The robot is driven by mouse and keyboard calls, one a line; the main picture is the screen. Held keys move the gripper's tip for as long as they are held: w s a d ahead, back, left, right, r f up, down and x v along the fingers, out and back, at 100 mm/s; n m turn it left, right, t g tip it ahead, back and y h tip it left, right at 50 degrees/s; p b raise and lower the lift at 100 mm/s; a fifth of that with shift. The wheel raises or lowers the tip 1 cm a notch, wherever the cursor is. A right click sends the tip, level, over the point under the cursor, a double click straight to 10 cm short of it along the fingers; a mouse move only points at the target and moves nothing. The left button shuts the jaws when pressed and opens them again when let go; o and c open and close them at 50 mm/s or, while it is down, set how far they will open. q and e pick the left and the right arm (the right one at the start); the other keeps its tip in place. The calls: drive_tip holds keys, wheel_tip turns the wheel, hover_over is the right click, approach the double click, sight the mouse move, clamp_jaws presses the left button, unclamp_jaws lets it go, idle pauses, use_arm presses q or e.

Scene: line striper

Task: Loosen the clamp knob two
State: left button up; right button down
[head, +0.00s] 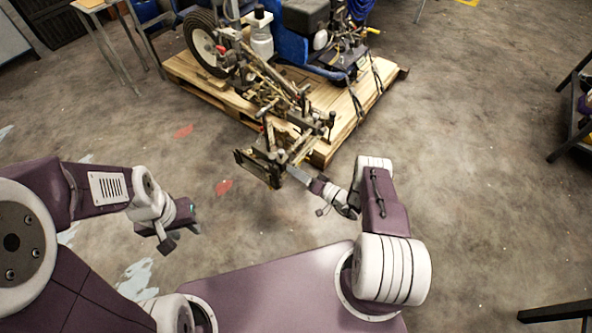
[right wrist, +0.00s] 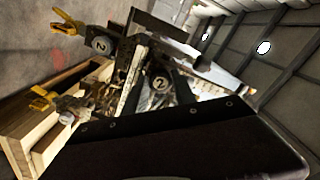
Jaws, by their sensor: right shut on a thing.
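The line striper (head: 270,65) stands on a wooden pallet, with its metal front bracket (head: 262,165) reaching towards me. My right gripper (head: 291,172) is at the right side of this bracket. In the right wrist view, a round face marked 2, the clamp knob two (right wrist: 159,83), sits between dark finger-like bars, and the gripper is shut on it. The exact finger contact is hard to see. Another grey disc marked 2 (right wrist: 101,45) shows further left. My left gripper (head: 182,238) is open and empty over the floor, away from the machine.
The wooden pallet (head: 345,125) lies under the machine; its edge also shows in the right wrist view (right wrist: 25,125). Yellow handles (right wrist: 67,22) stick out near the bracket. A table (head: 95,8) stands at the back left, a dark shelf (head: 575,110) at the right. The floor between is clear.

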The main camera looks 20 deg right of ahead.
drive_tip(key=shift+n, duration=0.6)
drive_tip(key=shift+n+p, duration=0.3)
drive_tip(key=c, duration=1)
unclamp_jaws()
drive_tip(key=shift+c, duration=0.2)
drive_tip(key=p+v, duration=0.2)
drive_tip(key=v, duration=0.7)
